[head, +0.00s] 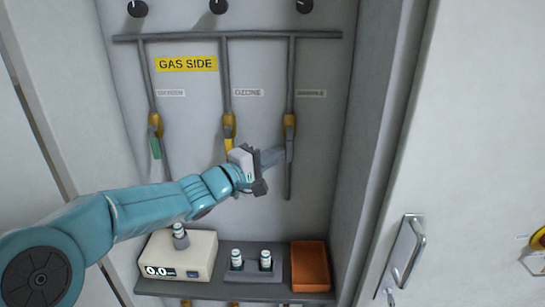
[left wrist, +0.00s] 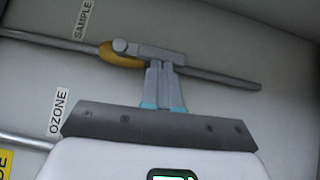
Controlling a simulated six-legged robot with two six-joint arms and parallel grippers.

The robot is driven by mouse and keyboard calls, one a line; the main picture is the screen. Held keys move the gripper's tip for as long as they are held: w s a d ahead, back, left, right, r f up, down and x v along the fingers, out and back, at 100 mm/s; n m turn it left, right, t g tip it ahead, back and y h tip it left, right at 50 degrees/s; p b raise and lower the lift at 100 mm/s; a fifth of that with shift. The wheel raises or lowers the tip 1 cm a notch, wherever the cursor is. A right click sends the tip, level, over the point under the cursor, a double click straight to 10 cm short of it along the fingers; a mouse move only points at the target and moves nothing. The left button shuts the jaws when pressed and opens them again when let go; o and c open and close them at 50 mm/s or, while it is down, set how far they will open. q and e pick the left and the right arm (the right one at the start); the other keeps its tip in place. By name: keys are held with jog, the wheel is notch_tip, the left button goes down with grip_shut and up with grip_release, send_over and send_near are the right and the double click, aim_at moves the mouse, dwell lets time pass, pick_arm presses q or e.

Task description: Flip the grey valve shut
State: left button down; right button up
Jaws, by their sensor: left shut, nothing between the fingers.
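The grey valve (head: 290,120) is on the rightmost pipe, under the SAMPLE label, with a yellow body and a grey handle. In the left wrist view its grey handle (left wrist: 150,51) lies roughly along the pipe, beside the yellow body (left wrist: 117,57). My left gripper (head: 278,156) reaches in from the left, its fingertips at the handle. In the left wrist view the gripper's fingers (left wrist: 163,72) are together, with their tips at the side of the handle; whether they touch it is hard to tell. My right gripper is not in view.
A green-handled valve (head: 155,143) and a yellow-handled valve (head: 229,128) are on the pipes to the left. Below, a shelf (head: 220,289) carries a white meter (head: 180,252), small vials (head: 266,258) and an orange bin (head: 310,267). A cabinet door (head: 470,150) stands at right.

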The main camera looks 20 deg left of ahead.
pick_arm(q)
jog(key=shift+d+f+t+b, duration=0.15)
jog(key=shift+t+b, duration=0.15)
jog(key=shift+b, duration=0.05)
jog(key=w+d+n+t+y+b, duration=0.1)
jog(key=d+n+t+y+b, duration=0.3)
jog(key=n+y+b, duration=0.3)
jog(key=w+d+r+n+t+y+b, duration=0.1)
jog(key=d+n+t+y+b, duration=0.2)
jog(key=n+b, duration=1.3)
jog(key=n+t+y, duration=0.1)
jog(key=t+y, duration=0.2)
jog(key=y, duration=0.1)
jog(key=shift+d+r+b, duration=0.3)
jog(key=shift+d+b, duration=0.1)
jog(key=shift+w+d+r, duration=0.1)
jog(key=shift+w, duration=0.1)
jog(key=w+f+b+v, duration=0.2)
jog(key=b+v, duration=0.8)
jog(key=v, duration=0.3)
